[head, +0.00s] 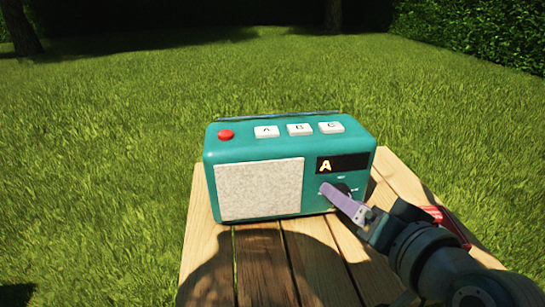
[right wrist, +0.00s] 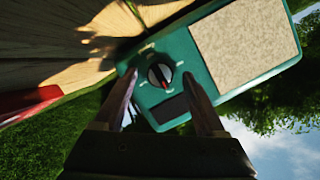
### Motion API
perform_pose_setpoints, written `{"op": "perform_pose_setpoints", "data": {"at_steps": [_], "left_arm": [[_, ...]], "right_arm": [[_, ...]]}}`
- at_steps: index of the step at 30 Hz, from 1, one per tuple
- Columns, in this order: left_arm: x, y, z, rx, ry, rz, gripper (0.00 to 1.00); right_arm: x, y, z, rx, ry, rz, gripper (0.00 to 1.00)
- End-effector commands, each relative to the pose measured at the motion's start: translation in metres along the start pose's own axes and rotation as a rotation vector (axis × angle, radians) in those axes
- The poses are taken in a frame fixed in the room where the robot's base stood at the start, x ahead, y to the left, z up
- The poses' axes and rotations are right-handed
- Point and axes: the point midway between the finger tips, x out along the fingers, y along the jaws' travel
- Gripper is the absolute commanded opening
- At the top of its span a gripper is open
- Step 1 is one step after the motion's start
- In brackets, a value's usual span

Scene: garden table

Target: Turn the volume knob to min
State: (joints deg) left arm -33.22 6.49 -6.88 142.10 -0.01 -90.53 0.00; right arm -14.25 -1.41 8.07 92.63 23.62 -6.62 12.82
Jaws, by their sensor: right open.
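A teal radio (head: 300,170) stands on the wooden table, with a pale speaker grille, a red button, white A, B and C buttons and a dark display (head: 343,163) showing an orange A. The volume knob (right wrist: 160,76) is a round dark dial with a light rim and a red mark on its bar; small label marks around it are too small to read. In the head view it is partly hidden behind my right gripper (head: 328,190). My right gripper is open, with its two fingers (right wrist: 162,82) on either side of the knob; contact cannot be told. My left gripper is not in view.
The slatted wooden table (head: 255,262) has bare boards in front of the radio. A red object (head: 450,222) lies at the table's right side, partly behind my right arm. Grass and hedges surround the table.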

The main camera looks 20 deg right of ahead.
Motion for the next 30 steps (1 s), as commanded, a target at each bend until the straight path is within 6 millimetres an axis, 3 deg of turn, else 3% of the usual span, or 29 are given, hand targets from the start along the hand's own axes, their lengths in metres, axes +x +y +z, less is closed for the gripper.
{"op": "perform_pose_setpoints", "data": {"at_steps": [8,21,30], "left_arm": [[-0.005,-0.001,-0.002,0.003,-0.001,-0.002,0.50],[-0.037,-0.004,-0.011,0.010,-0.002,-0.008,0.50],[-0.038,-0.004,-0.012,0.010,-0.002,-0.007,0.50]], "right_arm": [[-0.009,-0.001,-0.001,0.000,-0.002,0.001,0.73],[-0.088,-0.001,-0.001,-0.001,-0.003,0.001,0.73],[-0.100,0.000,0.000,0.000,0.000,-0.001,0.73]]}}
